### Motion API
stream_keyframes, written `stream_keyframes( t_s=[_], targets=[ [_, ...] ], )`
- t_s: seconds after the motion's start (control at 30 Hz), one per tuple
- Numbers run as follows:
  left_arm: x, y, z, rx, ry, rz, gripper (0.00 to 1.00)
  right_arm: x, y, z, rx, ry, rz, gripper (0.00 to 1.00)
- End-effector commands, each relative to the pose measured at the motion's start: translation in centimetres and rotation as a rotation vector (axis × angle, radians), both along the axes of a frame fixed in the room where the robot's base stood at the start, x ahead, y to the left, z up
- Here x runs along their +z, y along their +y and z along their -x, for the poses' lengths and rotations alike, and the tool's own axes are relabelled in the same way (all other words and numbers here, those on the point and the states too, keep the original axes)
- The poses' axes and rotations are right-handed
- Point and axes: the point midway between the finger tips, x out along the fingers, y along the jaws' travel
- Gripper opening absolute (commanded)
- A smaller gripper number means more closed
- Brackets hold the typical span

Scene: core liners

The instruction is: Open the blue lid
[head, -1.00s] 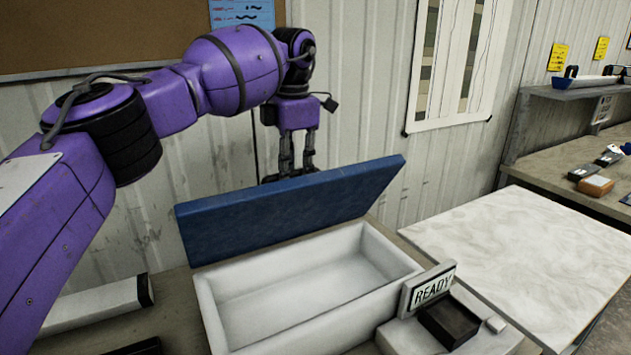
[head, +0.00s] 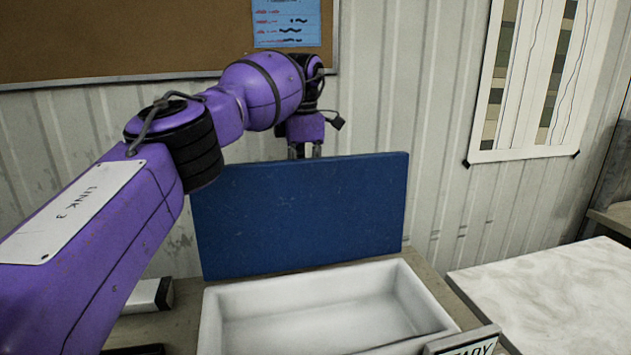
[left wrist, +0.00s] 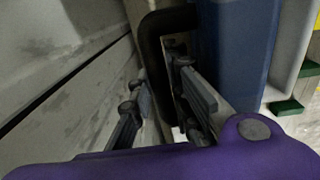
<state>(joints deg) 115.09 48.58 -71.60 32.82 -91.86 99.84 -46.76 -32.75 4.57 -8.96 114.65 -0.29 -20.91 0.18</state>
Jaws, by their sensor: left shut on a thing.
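The blue lid (head: 300,215) stands nearly upright at the back edge of the white box (head: 310,289), its broad face toward me. The box is open, and I see no contents in the part that shows. My left gripper (head: 305,151) is behind the lid's top edge, its fingertips hidden by the lid. In the left wrist view the gripper (left wrist: 168,105) is shut on a black handle (left wrist: 153,65) beside the lid's blue panel (left wrist: 235,50). My right gripper is in neither view.
A corrugated wall (head: 440,120) stands close behind the lid and my left arm. A sign (head: 470,343) is at the box's front right corner. A pale marbled slab (head: 560,290) lies at the right. A white object with a dark end (head: 150,296) lies left of the box.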

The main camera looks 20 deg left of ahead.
Motion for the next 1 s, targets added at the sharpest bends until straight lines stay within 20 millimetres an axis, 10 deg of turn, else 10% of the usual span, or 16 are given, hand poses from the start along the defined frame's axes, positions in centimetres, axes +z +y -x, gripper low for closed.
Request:
stream_keyframes(
  t_s=[0.63, 0.67, 0.77, 1.0],
  targets=[
    [-0.1, 1.2, -0.6, 0.006, -0.013, -0.004, 0.0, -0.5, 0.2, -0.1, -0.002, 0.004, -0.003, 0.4],
    [-0.1, 1.2, -0.6, 0.006, -0.013, -0.004, 0.2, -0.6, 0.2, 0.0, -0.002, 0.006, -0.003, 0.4],
    [0.0, 1.2, -0.5, 0.005, -0.011, -0.003, 0.33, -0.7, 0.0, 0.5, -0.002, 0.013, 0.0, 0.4],
    [-0.1, 1.0, -0.5, 0.001, -0.008, -0.001, 0.36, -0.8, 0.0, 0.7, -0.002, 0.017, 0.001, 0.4]
  ],
)
